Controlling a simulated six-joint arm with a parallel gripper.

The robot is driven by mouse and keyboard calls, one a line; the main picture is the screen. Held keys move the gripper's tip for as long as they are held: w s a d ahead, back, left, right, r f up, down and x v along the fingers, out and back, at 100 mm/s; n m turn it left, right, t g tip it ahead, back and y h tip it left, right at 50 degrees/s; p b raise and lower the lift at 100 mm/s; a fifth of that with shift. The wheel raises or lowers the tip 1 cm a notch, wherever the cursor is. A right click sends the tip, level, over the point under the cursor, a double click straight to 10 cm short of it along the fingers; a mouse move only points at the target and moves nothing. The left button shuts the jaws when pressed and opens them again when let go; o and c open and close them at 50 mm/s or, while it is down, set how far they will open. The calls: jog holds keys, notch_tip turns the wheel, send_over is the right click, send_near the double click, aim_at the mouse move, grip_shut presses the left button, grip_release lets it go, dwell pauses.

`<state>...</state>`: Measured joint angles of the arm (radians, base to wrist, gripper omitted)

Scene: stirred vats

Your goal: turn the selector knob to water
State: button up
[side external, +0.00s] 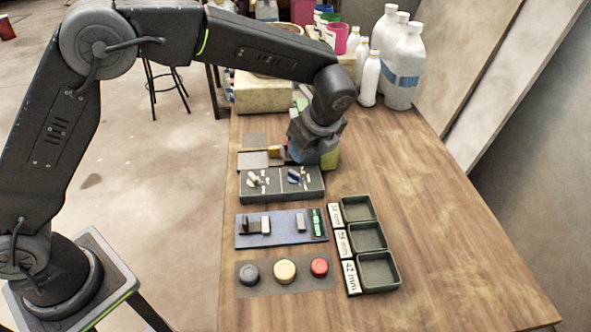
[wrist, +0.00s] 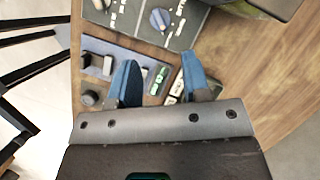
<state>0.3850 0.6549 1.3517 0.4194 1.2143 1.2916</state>
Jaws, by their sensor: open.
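A dark grey panel (side external: 283,195) on the table carries two knobs with small white labels around them. One is a pale cream knob (side external: 257,181) on the left half, and the other is a blue knob (side external: 295,176) on the right half. In the wrist view the blue knob (wrist: 159,19) shows at the top, beyond the fingertips. The labels are too small to read, so I cannot tell which setting either knob points to. My gripper (wrist: 158,65) is open with nothing between its fingers. In the side view it hangs behind the panel's right end, apart from the knobs.
In front of the panel lie a blue tray (side external: 270,240) with small blocks and a mat with black, yellow (side external: 284,271) and red buttons. Several dark bins (side external: 379,271) with size labels stand to the right. White bottles (side external: 405,68) stand at the back. The table's right side is clear.

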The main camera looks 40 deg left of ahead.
aim_at(295, 172)
jog(key=x, duration=1)
jog(key=shift+a+f, duration=0.15)
jog(key=shift+f, duration=0.15)
jog(key=shift+c, duration=0.3)
jog(key=shift+w, duration=0.1)
grip_shut()
